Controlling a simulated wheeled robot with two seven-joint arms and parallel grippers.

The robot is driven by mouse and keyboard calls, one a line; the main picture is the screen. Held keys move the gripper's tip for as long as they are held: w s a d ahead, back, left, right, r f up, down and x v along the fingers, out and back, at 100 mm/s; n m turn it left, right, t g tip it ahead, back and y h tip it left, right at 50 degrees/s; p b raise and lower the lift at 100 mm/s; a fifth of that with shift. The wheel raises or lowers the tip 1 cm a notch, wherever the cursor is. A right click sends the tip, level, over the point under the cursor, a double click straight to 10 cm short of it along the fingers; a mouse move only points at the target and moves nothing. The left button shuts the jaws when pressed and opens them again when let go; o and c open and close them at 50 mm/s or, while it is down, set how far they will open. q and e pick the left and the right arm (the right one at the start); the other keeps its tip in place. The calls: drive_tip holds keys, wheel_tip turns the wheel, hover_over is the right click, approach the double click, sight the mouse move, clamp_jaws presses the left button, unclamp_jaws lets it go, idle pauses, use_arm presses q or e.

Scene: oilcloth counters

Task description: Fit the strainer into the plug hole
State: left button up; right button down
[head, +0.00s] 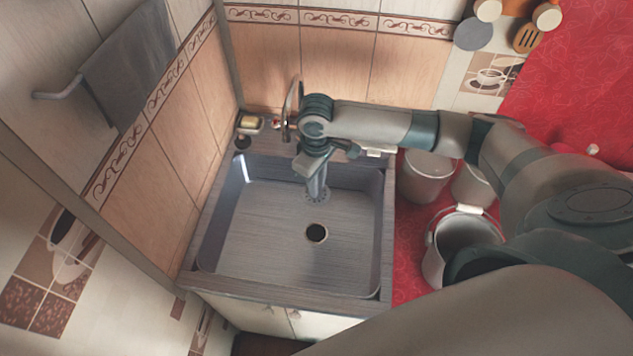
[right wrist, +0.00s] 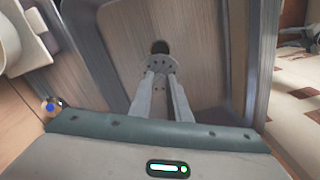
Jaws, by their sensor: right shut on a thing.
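The plug hole (head: 316,232) is a dark round opening in the floor of the grey sink (head: 265,225). My right gripper (head: 317,190) reaches down into the sink from its back edge, shut on the strainer (head: 318,195), a small grey disc with holes. In the head view the strainer is behind the plug hole and apart from it. In the right wrist view the strainer (right wrist: 162,64) is between the fingertips (right wrist: 162,75), and the plug hole (right wrist: 160,47) shows just beyond its edge, partly covered by it. My left gripper is not in view.
A soap dish (head: 250,122) stands at the sink's back left corner. A tap (head: 291,108) rises behind the sink, close to my right wrist. Several white buckets (head: 428,172) stand on the red counter (head: 408,262) at the right. The sink is otherwise empty.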

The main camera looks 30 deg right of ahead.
drive_tip(key=shift+f, duration=0.15)
drive_tip(key=shift+f, duration=2.45)
drive_tip(key=shift+f+b, duration=6.5)
drive_tip(key=shift+f, duration=1.8)
drive_tip(key=shift+f+p, duration=0.15)
drive_tip(key=shift+p, duration=0.65)
drive_tip(key=shift+f+p, duration=0.5)
drive_tip(key=shift+f, duration=0.2)
